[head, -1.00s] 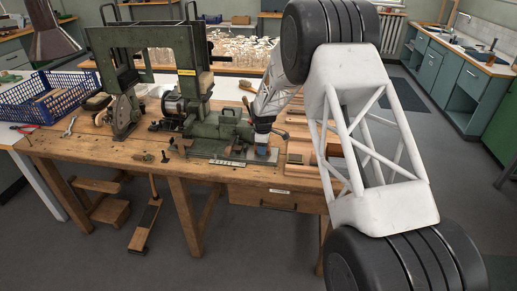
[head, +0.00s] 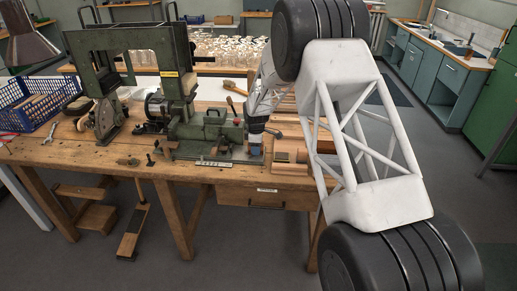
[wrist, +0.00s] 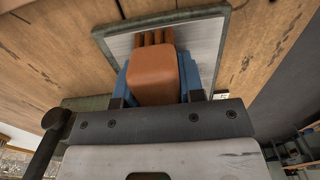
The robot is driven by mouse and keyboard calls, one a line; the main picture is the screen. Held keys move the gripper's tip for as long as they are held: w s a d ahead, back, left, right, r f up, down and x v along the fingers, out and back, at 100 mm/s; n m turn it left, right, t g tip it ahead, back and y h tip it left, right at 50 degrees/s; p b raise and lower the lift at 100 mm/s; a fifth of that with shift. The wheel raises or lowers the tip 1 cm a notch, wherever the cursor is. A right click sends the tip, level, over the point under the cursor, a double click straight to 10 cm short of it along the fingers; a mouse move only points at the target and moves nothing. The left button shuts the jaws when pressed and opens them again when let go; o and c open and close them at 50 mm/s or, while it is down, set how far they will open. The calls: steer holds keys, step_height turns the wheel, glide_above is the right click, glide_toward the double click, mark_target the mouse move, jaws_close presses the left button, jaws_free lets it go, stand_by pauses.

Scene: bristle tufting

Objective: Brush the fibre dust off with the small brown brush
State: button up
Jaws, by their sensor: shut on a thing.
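My gripper (wrist: 152,85) has blue fingers and is shut on a smooth brown block-like thing (wrist: 152,72), which looks like the small brown brush. Narrow brown ridges show at its far end, over a bare metal plate (wrist: 204,42). I cannot tell whether it touches the plate. In the head view my gripper (head: 255,148) points down at the right end of the green machine's metal base plate (head: 195,152). The held thing is mostly hidden there. Fibre dust cannot be made out.
The green tufting machine (head: 180,85) stands left of my gripper on the wooden bench (head: 110,157). A tan brush (head: 236,88) lies behind. Wooden blocks (head: 290,153) lie to the right. A blue crate (head: 30,98) is at far left. The bench's front left is mostly clear.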

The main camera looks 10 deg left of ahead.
mark_target(243, 152)
steer(key=shift+a, duration=2.9)
step_height(243, 152, up, 9)
steer(key=shift+f, duration=0.15)
steer(key=s, duration=0.2)
steer(key=shift+s+f, duration=0.3)
steer(key=shift+f, duration=0.05)
steer(key=shift+d, duration=0.1)
